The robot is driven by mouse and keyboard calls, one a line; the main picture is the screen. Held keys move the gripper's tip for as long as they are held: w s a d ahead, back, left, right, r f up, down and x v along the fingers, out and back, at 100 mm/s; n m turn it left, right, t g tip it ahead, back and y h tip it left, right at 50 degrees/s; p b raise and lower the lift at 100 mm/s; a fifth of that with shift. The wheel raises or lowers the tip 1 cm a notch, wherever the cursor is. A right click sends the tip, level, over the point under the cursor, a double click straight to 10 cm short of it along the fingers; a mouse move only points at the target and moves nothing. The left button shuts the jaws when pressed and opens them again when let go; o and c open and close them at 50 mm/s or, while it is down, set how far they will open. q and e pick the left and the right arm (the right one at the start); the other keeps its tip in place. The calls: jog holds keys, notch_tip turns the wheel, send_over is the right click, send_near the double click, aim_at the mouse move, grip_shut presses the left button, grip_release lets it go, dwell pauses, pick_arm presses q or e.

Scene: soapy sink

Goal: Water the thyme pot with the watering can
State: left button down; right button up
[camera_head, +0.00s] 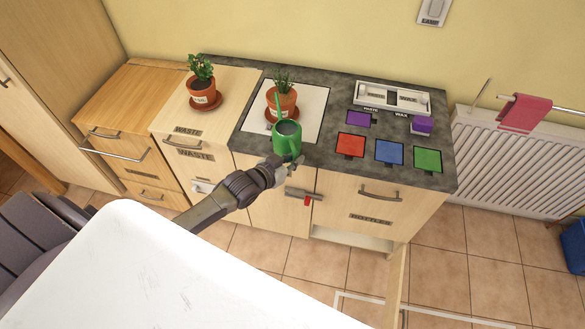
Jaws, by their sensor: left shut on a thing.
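My left gripper (288,163) is shut on the green watering can (287,141) and holds it at the front edge of the dark counter. The can's thin spout points away from me and overlaps a potted plant (287,97) in the picture. I cannot tell whether water flows. That plant is a spiky one in a terracotta pot on a white board. A leafy plant in another terracotta pot (202,97) stands on a saucer to the left. Both pots bear small labels too small to read surely, so I cannot tell which is thyme. My right gripper is not in view.
A white divided tray (393,97) sits at the back right of the counter. A purple block (421,125) and purple, red (350,145), blue (389,153) and green (427,159) squares are near it. Cabinet handles stick out below. A radiator (520,165) stands at right.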

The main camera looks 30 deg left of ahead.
aim_at(298, 147)
pick_arm(q)
jog(key=w+b, duration=0.3)
jog(key=w, duration=0.1)
jog(key=shift+a+f, duration=0.3)
jog(key=shift+a, duration=0.1)
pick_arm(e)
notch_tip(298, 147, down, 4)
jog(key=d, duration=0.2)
pick_arm(q)
jog(key=shift+r+p, duration=0.8)
jog(key=shift+p, duration=0.15)
jog(key=shift+s+d+r+n+g+h+p, duration=0.15)
jog(key=shift+r+n+g+p, duration=0.15)
jog(key=shift+r+p, duration=0.35)
jog(key=shift+s+d+r+n+g+h+p, duration=0.15)
jog(key=shift+r+n+g+p, duration=0.15)
jog(key=shift+r+p, duration=0.25)
jog(key=shift+s+r+g+p, duration=0.1)
jog(key=shift+r+g+p, duration=0.3)
jog(key=shift+r+p, duration=0.25)
jog(key=shift+f+n+h, duration=0.1)
jog(key=shift+n+h, duration=0.2)
jog(key=shift+r+p, duration=0.45)
jog(key=shift+r, duration=0.35)
jog(key=shift+g, duration=0.3)
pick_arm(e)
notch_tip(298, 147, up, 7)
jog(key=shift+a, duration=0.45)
